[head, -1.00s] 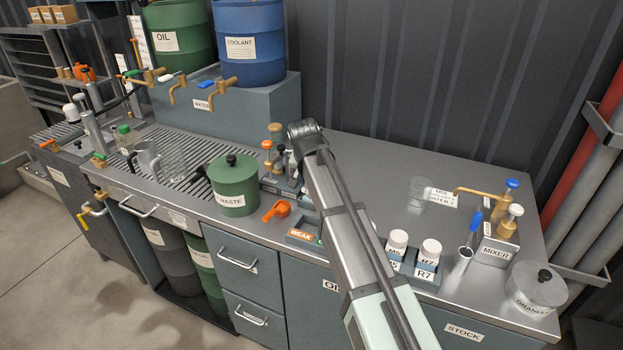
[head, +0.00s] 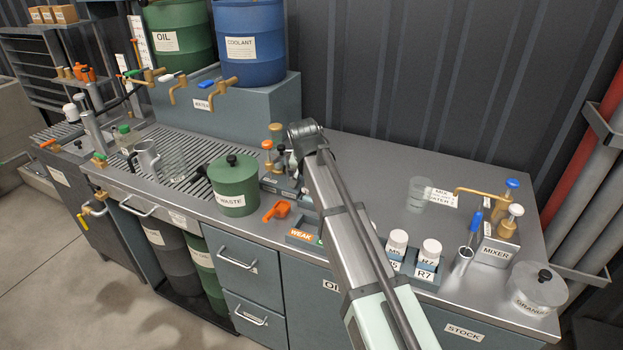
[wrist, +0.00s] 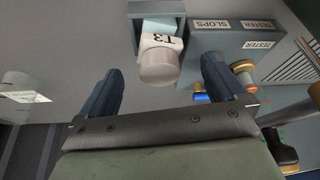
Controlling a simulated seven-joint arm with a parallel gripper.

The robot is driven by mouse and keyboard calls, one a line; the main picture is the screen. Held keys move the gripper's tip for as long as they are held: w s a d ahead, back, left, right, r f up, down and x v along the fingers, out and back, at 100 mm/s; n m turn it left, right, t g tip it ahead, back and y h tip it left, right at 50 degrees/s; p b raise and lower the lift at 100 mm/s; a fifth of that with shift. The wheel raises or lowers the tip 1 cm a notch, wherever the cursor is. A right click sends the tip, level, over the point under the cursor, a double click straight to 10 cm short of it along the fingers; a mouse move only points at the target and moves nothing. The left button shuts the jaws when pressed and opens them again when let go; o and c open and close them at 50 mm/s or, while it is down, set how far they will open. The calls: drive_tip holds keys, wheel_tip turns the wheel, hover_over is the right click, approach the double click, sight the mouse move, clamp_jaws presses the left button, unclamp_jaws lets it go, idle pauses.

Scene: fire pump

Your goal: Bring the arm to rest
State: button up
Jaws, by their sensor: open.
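My gripper shows in the wrist view (wrist: 161,66), with its two dark fingers spread wide apart and nothing held between them. A white-capped bottle labelled T3 or L3 (wrist: 160,62) stands in a grey holder (wrist: 145,10) beyond the fingertips, in line with the gap; I see no contact. In the head view my arm rises from the bottom edge to a bend above the middle of the bench. The arm's end lies behind that link and is mostly hidden there.
The steel bench (head: 375,165) has clear room at its back right. A green WASTE drum (head: 233,187), an orange scoop (head: 277,211), white-capped bottles (head: 397,241) and the mixer (head: 497,246) stand near the arm. A SLOPS/TESTER box (wrist: 228,45) is beside the right finger.

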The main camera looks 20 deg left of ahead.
drive_tip(key=shift+r, duration=1.55)
idle(0.4)
drive_tip(key=shift+r, duration=2.45)
